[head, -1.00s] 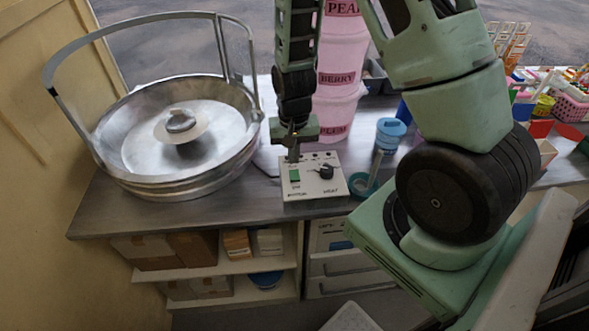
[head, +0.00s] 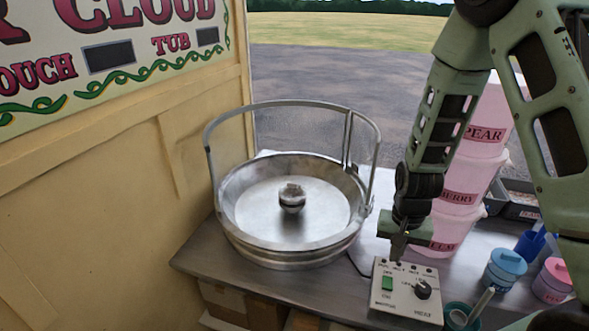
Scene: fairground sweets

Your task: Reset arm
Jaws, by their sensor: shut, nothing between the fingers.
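My gripper (head: 397,250) points down just above the back edge of a white control box (head: 405,300). Its fingers look closed and hold nothing; I cannot tell whether they touch the box. The box has a green switch (head: 388,283) at its left and a black knob (head: 423,289) at its right. My arm rises from the gripper toward the top right and partly covers the stacked pink tubs (head: 462,196) behind it.
A wide metal floss pan (head: 255,208) with a raised hoop handle stands left of the box on the metal counter (head: 205,262). A yellow wall (head: 110,215) bounds the left.

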